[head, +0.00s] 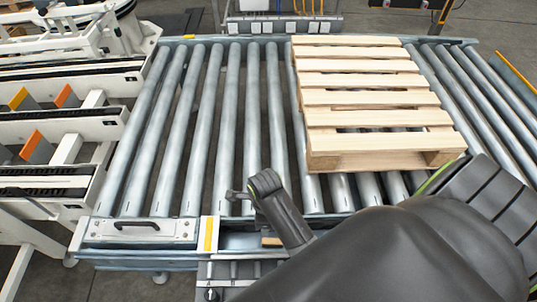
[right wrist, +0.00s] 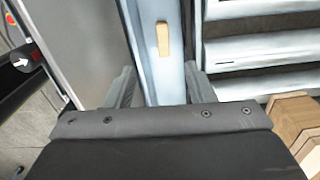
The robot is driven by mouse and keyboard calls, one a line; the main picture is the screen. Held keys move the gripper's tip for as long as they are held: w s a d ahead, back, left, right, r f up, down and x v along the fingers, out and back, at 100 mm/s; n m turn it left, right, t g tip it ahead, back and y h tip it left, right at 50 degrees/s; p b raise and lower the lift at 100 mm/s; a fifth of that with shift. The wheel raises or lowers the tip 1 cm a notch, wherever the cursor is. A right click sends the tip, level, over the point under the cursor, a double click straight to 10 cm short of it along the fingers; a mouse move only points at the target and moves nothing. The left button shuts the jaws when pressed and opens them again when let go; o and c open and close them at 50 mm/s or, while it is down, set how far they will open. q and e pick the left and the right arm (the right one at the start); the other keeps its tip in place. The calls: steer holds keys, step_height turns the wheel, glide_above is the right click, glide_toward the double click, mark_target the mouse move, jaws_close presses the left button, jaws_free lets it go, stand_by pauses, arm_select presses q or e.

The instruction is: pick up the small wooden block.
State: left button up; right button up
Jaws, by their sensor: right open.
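The small wooden block (right wrist: 162,38) is a tan oblong lying on the blue-grey conveyor rail (right wrist: 152,12) in the right wrist view. In the head view only a small brown piece of it (head: 271,241) shows on the near frame, partly hidden by my right arm. My right gripper (right wrist: 158,88) is open and empty, its two fingers apart. The block appears beyond the fingertips, roughly in line with the gap between them. In the head view the right gripper (head: 240,194) reaches over the near edge of the conveyor. My left gripper is out of view.
A wooden pallet (head: 362,94) rests on the roller conveyor (head: 190,120) to the right. It also shows at the lower right of the wrist view (right wrist: 296,116). White machinery (head: 60,130) stands at the left. The left rollers are bare.

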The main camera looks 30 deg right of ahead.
steer(key=f, duration=0.1)
steer(key=b, duration=0.2)
glide_above(264, 241)
steer(key=f, duration=1.2)
steer(key=shift+s+d, duration=0.15)
steer(key=shift+d, duration=0.05)
steer(key=shift+a+f+b, duration=0.1)
steer(key=shift+f+b, duration=0.3)
steer(key=shift+f, duration=2.2)
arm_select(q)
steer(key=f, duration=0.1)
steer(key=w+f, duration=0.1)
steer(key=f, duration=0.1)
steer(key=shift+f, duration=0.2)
arm_select(e)
steer(key=c, duration=1.1)
steer(key=shift+o, duration=0.2)
steer(key=shift+r, duration=0.15)
